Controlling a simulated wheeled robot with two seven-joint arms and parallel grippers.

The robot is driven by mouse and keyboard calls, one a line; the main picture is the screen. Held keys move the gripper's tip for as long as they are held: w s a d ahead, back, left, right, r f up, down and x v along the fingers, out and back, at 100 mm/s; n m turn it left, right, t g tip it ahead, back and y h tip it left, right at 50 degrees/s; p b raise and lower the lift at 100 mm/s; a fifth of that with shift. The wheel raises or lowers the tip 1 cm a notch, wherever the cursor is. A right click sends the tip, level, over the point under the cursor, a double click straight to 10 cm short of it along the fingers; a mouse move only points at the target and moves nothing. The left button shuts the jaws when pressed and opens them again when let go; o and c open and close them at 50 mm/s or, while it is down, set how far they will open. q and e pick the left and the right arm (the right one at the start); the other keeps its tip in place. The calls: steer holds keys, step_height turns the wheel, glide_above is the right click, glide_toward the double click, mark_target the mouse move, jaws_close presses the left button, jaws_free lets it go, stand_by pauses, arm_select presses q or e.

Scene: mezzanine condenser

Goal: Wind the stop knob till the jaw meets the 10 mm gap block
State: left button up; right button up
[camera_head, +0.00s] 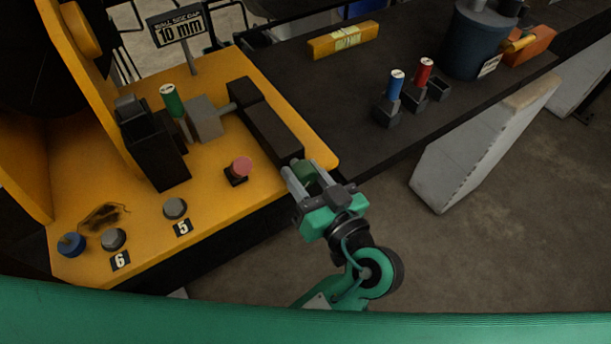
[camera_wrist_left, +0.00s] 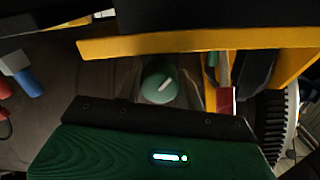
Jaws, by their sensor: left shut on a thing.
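My left gripper (camera_head: 305,181) is shut on the green stop knob (camera_head: 313,176) at the front right end of the yellow machine bed. In the left wrist view the knob (camera_wrist_left: 160,86) shows a white pointer mark between the fingers. A black slide housing (camera_head: 266,122) runs from the knob toward the back. A rod joins it to the grey jaw (camera_head: 204,118). A green-handled gap block (camera_head: 172,100) stands upright between the jaw and a black block (camera_head: 153,150). I cannot tell whether the jaw touches it. My right gripper is out of view.
A red button (camera_head: 240,167) and grey knobs marked 5 (camera_head: 175,208) and 6 (camera_head: 113,239) sit on the bed. Blue (camera_head: 396,84) and red (camera_head: 424,71) handled blocks stand in holders on the dark bench (camera_head: 335,100). A yellow level (camera_head: 343,39) lies behind.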

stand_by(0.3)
arm_select(q)
steer(key=o, duration=1)
steer(key=shift+w, duration=0.1)
